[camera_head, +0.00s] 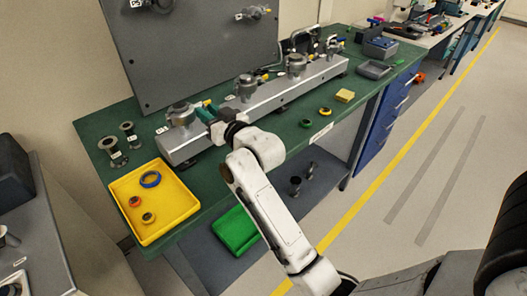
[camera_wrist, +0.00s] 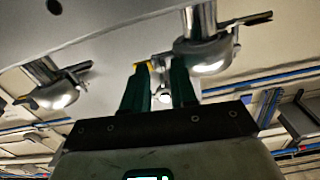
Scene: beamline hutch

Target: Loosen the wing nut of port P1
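A long grey manifold (camera_head: 270,110) with several capped, clamped ports stands on the green bench. The leftmost port (camera_head: 180,110) is close to my gripper (camera_head: 205,112); port labels are too small to read. In the wrist view my gripper (camera_wrist: 160,78) has two green fingers spread apart, with a gap between them. A small silver and yellow clamp part (camera_wrist: 158,62), perhaps the wing nut, shows at the fingertips, beside a port clamp (camera_wrist: 208,55). I cannot tell whether the fingers touch it. Another clamp (camera_wrist: 55,92) is at the left.
A yellow tray (camera_head: 165,210) with a blue ring and small orange-rimmed rings lies at the bench's front left. Two metal flanged pieces (camera_head: 120,140) stand behind it. Loose rings (camera_head: 305,123) and a yellow block (camera_head: 345,95) lie in front of the manifold. A grey panel (camera_head: 195,45) rises behind.

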